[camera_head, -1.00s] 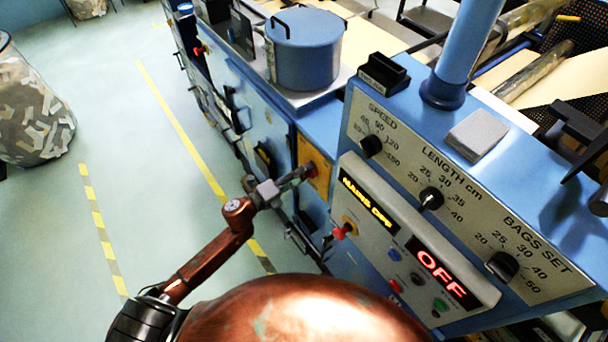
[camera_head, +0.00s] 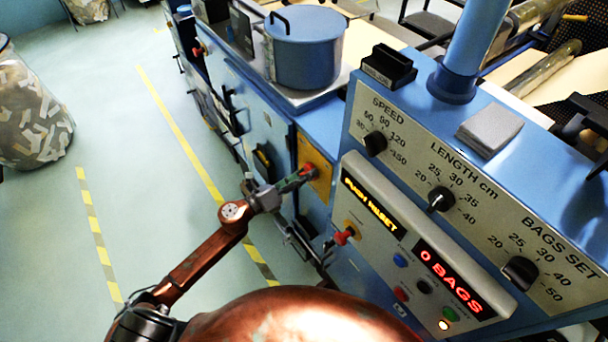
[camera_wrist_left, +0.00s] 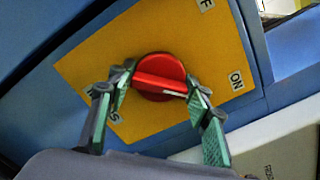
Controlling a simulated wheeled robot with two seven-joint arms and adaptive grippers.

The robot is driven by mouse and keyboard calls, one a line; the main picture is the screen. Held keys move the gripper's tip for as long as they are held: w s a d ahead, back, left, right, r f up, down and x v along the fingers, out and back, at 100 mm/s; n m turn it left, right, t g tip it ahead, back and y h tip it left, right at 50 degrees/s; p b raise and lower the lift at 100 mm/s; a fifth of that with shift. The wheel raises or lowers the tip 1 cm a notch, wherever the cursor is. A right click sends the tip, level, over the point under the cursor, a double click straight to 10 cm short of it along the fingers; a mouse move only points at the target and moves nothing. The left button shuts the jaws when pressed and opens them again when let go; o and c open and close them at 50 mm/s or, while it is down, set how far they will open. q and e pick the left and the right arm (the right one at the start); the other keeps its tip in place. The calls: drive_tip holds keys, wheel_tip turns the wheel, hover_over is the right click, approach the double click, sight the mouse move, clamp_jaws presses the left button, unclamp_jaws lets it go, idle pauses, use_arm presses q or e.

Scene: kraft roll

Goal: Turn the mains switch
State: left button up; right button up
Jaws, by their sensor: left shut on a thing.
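The mains switch is a red rotary knob on a yellow plate (camera_head: 318,185) on the blue machine's side. In the left wrist view the red knob (camera_wrist_left: 160,78) sits on the yellow plate (camera_wrist_left: 100,55), with an "ON" label at right and another label partly cut off at top. My left gripper (camera_head: 298,178) reaches the knob, and its green-padded fingers (camera_wrist_left: 158,90) are shut on the knob's handle from both sides. The upper display (camera_head: 373,207) reads "PUSH RESET" and the lower display (camera_head: 452,278) reads "0 BAGS". My right gripper is not in view.
A red knob (camera_head: 343,236) on a yellow plate sits on the control panel near my left arm. Black dials (camera_head: 375,143) and coloured buttons (camera_head: 400,260) are on the panel. A blue pot (camera_head: 305,48) stands on the machine. The floor at left is clear beside a waste bag (camera_head: 30,110).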

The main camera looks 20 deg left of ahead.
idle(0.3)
use_arm(q)
drive_tip(key=o, duration=1.2)
drive_tip(key=shift+c, duration=0.2)
drive_tip(key=v, duration=1.2)
